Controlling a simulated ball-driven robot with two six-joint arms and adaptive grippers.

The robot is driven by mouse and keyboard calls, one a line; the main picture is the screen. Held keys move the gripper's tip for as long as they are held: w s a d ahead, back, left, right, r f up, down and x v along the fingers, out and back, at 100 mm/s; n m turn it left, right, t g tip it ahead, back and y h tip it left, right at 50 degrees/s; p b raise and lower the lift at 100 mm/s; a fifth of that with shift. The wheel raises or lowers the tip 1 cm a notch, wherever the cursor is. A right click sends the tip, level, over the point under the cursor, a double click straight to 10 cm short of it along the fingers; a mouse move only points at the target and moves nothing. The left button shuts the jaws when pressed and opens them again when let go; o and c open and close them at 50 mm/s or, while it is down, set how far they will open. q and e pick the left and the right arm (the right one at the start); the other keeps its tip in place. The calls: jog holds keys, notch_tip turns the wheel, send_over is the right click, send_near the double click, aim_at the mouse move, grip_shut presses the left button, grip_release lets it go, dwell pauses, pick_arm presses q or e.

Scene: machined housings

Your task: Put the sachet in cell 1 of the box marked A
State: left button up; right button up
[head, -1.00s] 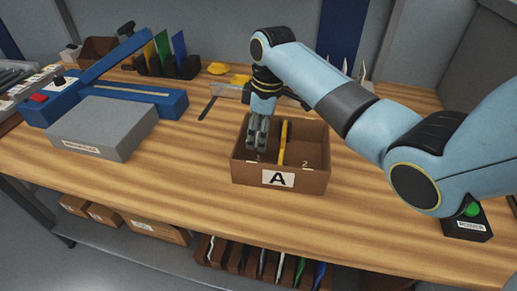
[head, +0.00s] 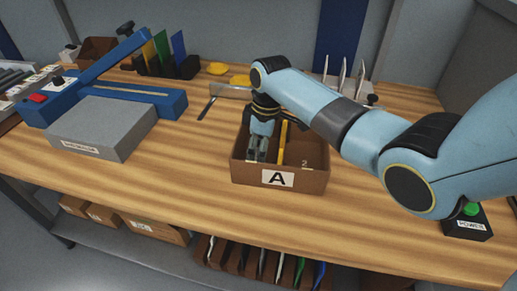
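The box marked A (head: 310,182) is an open brown box on the table, with a white A label on its front. A yellow divider (head: 283,143) splits it into a left and a right cell; a small 2 marks the right cell. My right gripper (head: 257,156) points down into the left cell, its fingertips inside below the rim level. I cannot tell whether its fingers are apart or hold something. I cannot make out the sachet; the gripper hides part of the left cell. My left gripper is out of view.
A grey block (head: 103,127) and a blue lever device (head: 168,103) stand to the left. Yellow pieces (head: 217,69) and a rack with upright coloured sheets (head: 165,62) are behind. A green-button power box (head: 468,223) is at the right. The table in front of the box is clear.

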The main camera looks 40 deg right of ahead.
jog(key=shift+r, duration=0.1)
notch_tip(320, 180, up, 12)
jog(key=s+d, duration=0.1)
jog(key=shift+p, duration=0.35)
dwell(0.6)
